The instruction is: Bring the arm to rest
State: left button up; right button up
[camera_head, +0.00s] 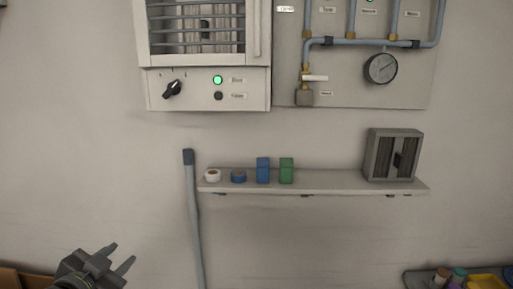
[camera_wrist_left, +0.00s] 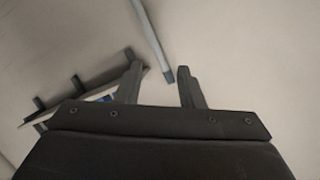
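My left gripper (camera_head: 119,257) shows at the lower left of the head view, in front of the wall and away from the shelf. Its two fingers stand apart with nothing between them. In the left wrist view the same gripper (camera_wrist_left: 157,82) has its dark fingers spread, with bare wall and the end of a grey pole beyond the gap. My right gripper is not in either view.
A wall shelf (camera_head: 330,185) holds tape rolls, a blue box (camera_head: 263,170), a green box (camera_head: 286,170) and a grey framed unit (camera_head: 393,155). A grey pole (camera_head: 194,230) stands left of it. A control cabinet (camera_head: 205,90) and a pressure gauge (camera_head: 381,68) are above.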

pick_arm(q)
jog(key=s+a+f+n+g+y, duration=0.1)
jog(key=s+f+n+g, duration=0.15)
jog(key=s+f, duration=0.55)
jog(key=s+f+n+g+y, duration=0.15)
jog(key=s+f+g, duration=0.3)
jog(key=f, duration=0.55)
jog(key=s+f+n+g, duration=0.2)
jog(key=s+f, duration=0.2)
jog(key=s, duration=0.5)
jog(key=s+f+n+g, duration=0.25)
jog(key=s+f, duration=0.25)
jog(key=s, duration=0.3)
notch_tip(320, 180, down, 26)
jog(key=a+m+g+b, duration=0.1)
jog(key=a+b, duration=0.1)
jog(key=s+d+f+g+b, duration=0.1)
jog(key=s+f, duration=1.3)
jog(key=f, duration=0.3)
jog(key=shift+d+f, duration=0.15)
jog(key=shift+d, duration=0.25)
jog(key=shift+s, duration=0.1)
